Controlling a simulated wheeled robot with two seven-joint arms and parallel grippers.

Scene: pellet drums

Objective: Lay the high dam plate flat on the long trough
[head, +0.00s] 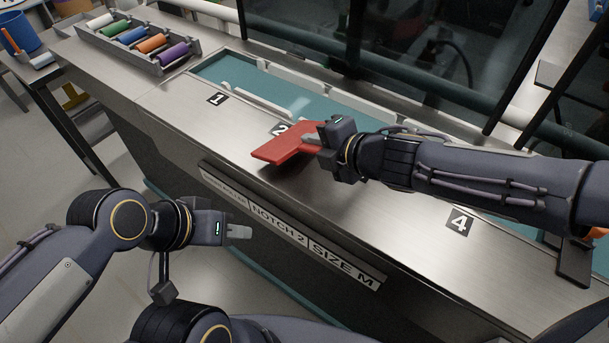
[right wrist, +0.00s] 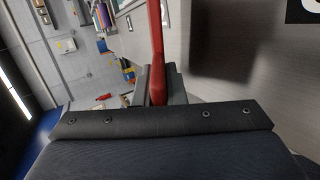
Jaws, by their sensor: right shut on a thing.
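A red plate (head: 283,145), which looks to be the high dam plate, is held over the steel deck by label 2. A notch or step shows in its outline. My right gripper (head: 312,140) is shut on its right end and hides that part. In the right wrist view the plate (right wrist: 157,40) shows edge-on between the fingers (right wrist: 158,88). The long trough (head: 221,69) has a teal floor and lies behind the plate. I cannot tell how high the plate is above the deck. My left gripper (head: 238,231) is empty, off the deck's front edge; its finger gap is unclear.
White upright strips (head: 265,102) stand along the trough. A grey rack (head: 172,68) of several coloured rollers is at the back left. Number labels 1 (head: 216,99) and 4 (head: 459,223) mark the deck. A front sign (head: 281,232) reads "NOTCH 2" and "SIZE M".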

